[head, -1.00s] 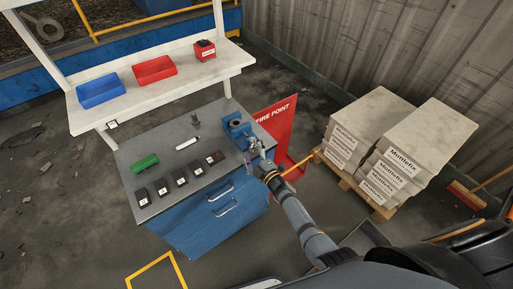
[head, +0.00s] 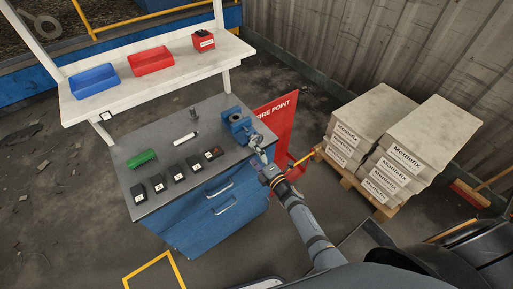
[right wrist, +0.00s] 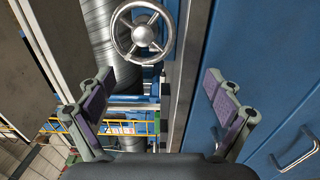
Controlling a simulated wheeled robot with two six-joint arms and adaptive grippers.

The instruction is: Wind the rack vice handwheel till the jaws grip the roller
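The blue vice (head: 238,124) stands at the right end of the grey workbench, with its wheel side toward my right arm. Its silver spoked handwheel (right wrist: 141,32) is at the top of the right wrist view, beyond the fingertips and a little left of the middle. My right gripper (head: 261,160) is just in front of the vice; in the wrist view (right wrist: 158,80) its fingers are wide apart with nothing between the pads. A white cylinder (head: 185,138), perhaps the roller, lies on the bench. The jaws are too small to read. My left gripper is out of view.
Several dark labelled blocks (head: 179,174) and a green object (head: 142,158) sit on the workbench (head: 225,160). The shelf above holds blue (head: 95,80) and red (head: 151,60) bins. A red fire point board (head: 276,118) stands close behind the vice. Stacked bags (head: 372,115) are right.

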